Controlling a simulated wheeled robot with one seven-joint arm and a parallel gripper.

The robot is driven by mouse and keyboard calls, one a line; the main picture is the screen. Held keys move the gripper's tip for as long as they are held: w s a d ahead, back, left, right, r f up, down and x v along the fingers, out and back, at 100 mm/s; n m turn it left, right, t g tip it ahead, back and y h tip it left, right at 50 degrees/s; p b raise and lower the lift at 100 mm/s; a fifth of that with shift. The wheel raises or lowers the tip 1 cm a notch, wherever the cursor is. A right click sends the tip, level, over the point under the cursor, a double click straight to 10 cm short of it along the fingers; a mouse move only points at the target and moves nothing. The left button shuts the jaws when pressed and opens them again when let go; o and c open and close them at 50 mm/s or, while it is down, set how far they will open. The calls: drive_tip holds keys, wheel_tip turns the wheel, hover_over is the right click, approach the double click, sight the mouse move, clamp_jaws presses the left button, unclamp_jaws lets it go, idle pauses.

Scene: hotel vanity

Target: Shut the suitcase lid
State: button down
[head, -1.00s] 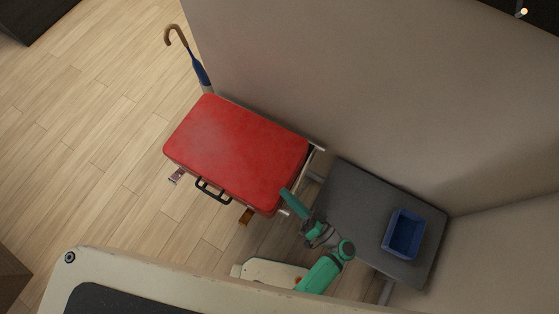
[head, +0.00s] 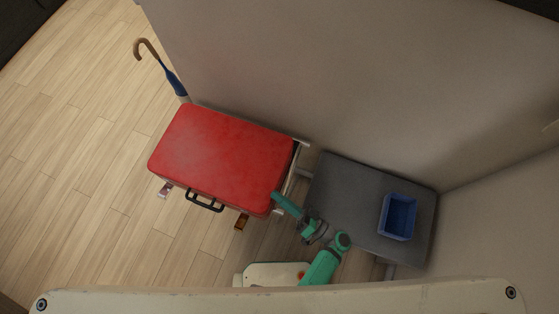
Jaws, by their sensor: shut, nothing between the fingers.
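The red suitcase (head: 220,158) rests on a low rack against the wall in the head view. Its lid lies down over the body, and its black handle (head: 205,201) faces the front. From this angle I cannot tell whether the lid is fully shut along its seam. My gripper (head: 279,199) is shut and empty at the suitcase's front right corner. It appears to be at the edge of the lid; whether it touches is unclear.
A grey bench (head: 350,200) stands right of the suitcase and holds a blue open box (head: 399,217). A blue umbrella (head: 173,82) with a curved brown handle leans at the wall behind. Two small tags (head: 241,222) (head: 165,190) show at the suitcase's front. Wooden floor is free at left.

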drive_tip(key=s+d, duration=0.3)
drive_tip(key=d, duration=0.5)
drive_tip(key=s+a+f+m+g+h, duration=0.35)
drive_tip(key=s+f+g+h, duration=0.25)
drive_tip(key=s+f+h, duration=0.65)
drive_tip(key=w+a+r+n+t+h, duration=0.1)
drive_tip(key=r+t, duration=0.3)
drive_tip(key=r, duration=1.1)
drive_tip(key=w+a+r+n+t+h, duration=0.2)
drive_tip(key=w+a+r+t+h, duration=0.1)
drive_tip(key=r, duration=1.3)
drive_tip(key=shift+w+a+r+t, duration=0.25)
drive_tip(key=shift+a+t, duration=0.3)
drive_tip(key=shift+t, duration=0.45)
